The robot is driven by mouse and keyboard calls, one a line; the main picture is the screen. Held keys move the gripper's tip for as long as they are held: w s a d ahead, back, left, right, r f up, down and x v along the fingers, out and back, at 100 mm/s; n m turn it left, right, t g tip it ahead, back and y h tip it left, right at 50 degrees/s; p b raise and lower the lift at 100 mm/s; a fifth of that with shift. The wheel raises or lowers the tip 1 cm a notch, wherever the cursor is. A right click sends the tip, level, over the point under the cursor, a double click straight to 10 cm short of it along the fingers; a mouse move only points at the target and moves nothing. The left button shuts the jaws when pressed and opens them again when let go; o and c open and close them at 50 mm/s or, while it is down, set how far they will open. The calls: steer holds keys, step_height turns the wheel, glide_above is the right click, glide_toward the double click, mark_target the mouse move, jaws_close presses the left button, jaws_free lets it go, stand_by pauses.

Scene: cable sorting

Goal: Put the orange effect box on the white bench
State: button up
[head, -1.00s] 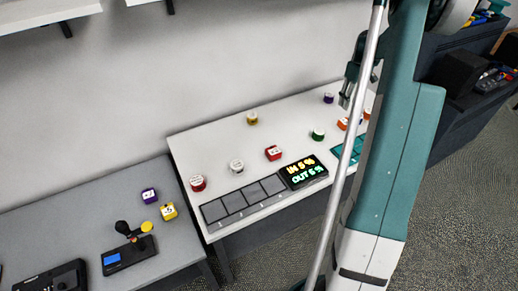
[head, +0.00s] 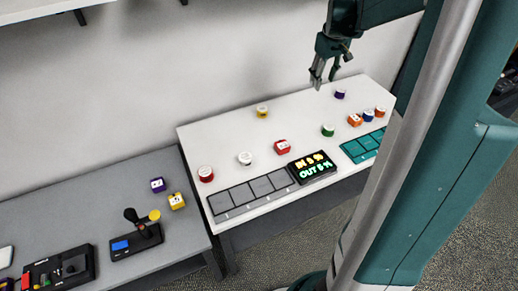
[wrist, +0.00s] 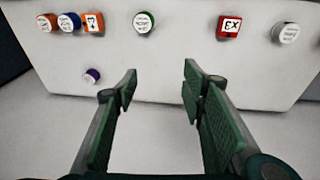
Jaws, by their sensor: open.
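The orange effect box (head: 354,120) is a small square block with a white label. It sits on the white bench (head: 225,135), towards the bench's right end, and shows in the wrist view (wrist: 94,22) at the upper left. My gripper (head: 319,82) hangs above the back of the bench, apart from the box. In the wrist view my gripper (wrist: 160,82) has its fingers spread with nothing between them, and the box lies beyond them to the left.
Near the orange box are a blue piece (head: 368,115), a round orange piece (head: 380,111), a green piece (head: 328,130) and a purple piece (head: 340,94). A red box (head: 282,146) and lit display (head: 312,167) are further left. A grey bench (head: 95,205) adjoins.

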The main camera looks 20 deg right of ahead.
steer(key=s+a+r+t, duration=0.15)
steer(key=s+a, duration=0.35)
steer(key=a, duration=0.5)
steer(key=s+a+r+t, duration=0.1)
steer(key=s+a+r, duration=0.3)
steer(key=a, duration=0.7)
steer(key=s+a+r+t, duration=0.1)
steer(key=s+a, duration=0.6)
steer(key=a, duration=0.3)
steer(key=s+a+f+t+y, duration=0.1)
steer(key=s+a+f+t, duration=0.1)
steer(key=s+a, duration=0.7)
steer(key=shift+f, duration=0.8)
